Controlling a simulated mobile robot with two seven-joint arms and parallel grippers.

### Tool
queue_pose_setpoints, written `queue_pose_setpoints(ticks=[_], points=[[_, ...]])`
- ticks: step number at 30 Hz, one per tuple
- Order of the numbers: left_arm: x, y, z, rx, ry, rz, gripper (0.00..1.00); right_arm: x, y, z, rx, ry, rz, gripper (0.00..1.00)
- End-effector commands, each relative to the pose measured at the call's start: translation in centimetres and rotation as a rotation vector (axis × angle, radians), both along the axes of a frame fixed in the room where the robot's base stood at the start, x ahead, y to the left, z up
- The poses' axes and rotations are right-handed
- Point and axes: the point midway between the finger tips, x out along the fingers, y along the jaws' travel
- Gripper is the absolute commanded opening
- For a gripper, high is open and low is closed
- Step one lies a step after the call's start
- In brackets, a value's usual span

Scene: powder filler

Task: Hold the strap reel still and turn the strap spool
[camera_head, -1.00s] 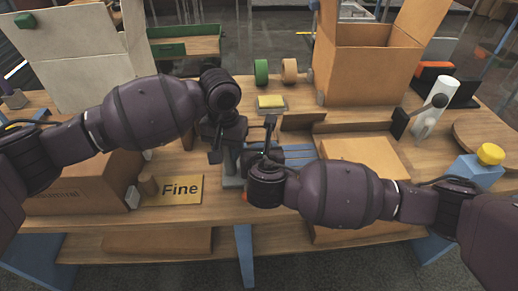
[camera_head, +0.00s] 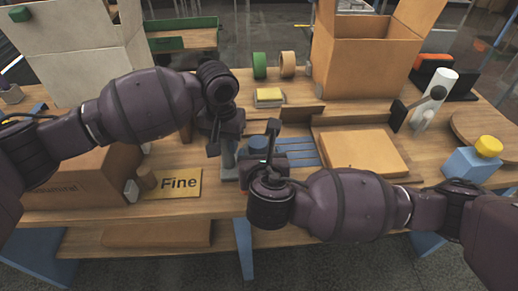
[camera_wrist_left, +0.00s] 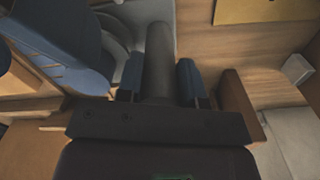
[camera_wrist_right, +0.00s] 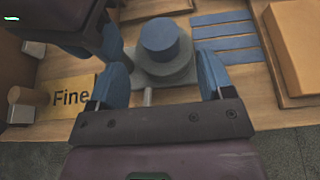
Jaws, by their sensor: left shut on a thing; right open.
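The strap reel has a grey upright post (camera_wrist_left: 158,62) on a grey base (camera_wrist_right: 146,76). My left gripper (camera_head: 221,152) is shut on this post; the left wrist view shows the post between its blue-padded fingers. The round blue strap spool (camera_wrist_right: 160,38) sits on a grey disc beside the post, and its top also shows in the head view (camera_head: 258,144). My right gripper (camera_wrist_right: 162,68) is open and empty. Its fingers are spread to either side, on the near side of the spool, apart from it. The left gripper partly hides the reel in the head view.
Blue strips (camera_head: 301,152) lie right of the spool, beside a flat cardboard box (camera_head: 362,153). A "Fine" card (camera_head: 181,184) and a brown cylinder (camera_head: 147,178) are at the left. A yellow pad (camera_head: 268,95) and tape rolls (camera_head: 260,65) stand behind. The table's front edge is close.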

Motion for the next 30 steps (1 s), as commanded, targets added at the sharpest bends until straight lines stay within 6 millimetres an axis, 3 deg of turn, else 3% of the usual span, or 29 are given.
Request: queue_pose_setpoints(ticks=[16,24,30], points=[[0.0,0.1,0.1,0.001,0.000,0.001,0.00,-0.6,-0.1,0.2,0.015,-0.001,-0.011,0.74],[0.0,0.1,0.0,0.001,0.000,0.001,0.00,-1.3,-1.0,0.2,0.233,-0.031,-0.127,0.74],[0.0,0.1,0.0,0.001,0.000,0.001,0.00,-1.8,-0.3,4.1,0.451,-0.159,-0.009,0.74]])
